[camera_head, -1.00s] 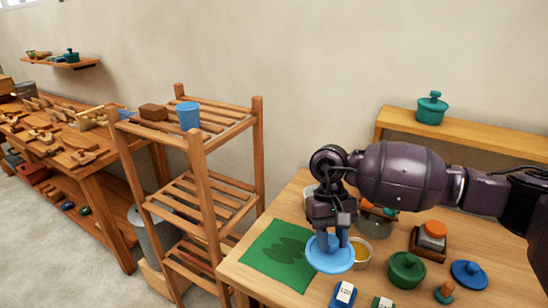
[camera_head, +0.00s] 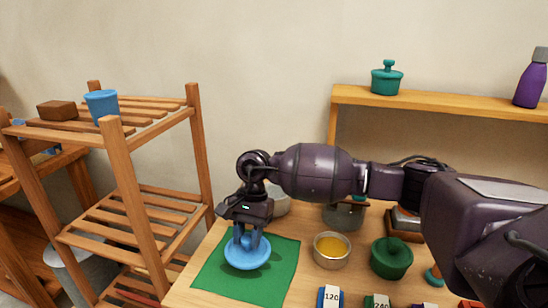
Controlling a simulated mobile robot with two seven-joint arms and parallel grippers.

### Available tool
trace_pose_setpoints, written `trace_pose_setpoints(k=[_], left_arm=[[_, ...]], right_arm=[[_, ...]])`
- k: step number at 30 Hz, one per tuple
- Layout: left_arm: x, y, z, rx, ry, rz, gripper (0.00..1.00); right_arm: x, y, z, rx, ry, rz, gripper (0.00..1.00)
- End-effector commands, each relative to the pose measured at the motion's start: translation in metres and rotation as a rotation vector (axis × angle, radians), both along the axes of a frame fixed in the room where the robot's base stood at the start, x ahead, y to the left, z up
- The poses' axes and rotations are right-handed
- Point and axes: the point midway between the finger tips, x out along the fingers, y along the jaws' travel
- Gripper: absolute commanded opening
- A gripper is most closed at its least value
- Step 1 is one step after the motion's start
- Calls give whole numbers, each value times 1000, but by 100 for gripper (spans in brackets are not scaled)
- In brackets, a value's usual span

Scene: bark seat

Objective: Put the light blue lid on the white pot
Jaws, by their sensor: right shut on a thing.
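My right gripper (camera_head: 247,240) points down and is shut on the light blue lid (camera_head: 247,256), gripping it at its top. The lid is over the green mat (camera_head: 212,277) at the left of the table; I cannot tell whether it touches the mat. A whitish vessel (camera_head: 280,203), which looks like the white pot, stands behind my right wrist. My arm hides most of it, so its opening is unclear. My left gripper is not in view.
A bowl with yellow contents (camera_head: 331,251) stands right of the mat, beside a dark green pot (camera_head: 391,259). A grey container (camera_head: 344,216) is behind them. Labelled blocks (camera_head: 330,297) line the front. A wooden rack (camera_head: 119,170) stands left of the table.

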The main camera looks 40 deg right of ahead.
Motion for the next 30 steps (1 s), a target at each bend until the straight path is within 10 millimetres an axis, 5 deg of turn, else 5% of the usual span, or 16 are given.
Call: trace_pose_setpoints(k=[9,30], left_arm=[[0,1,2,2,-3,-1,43],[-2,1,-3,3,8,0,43]], right_arm=[[48,-42,14,0,-3,-704,9],[126,-133,58,2,-3,-1964,9]])
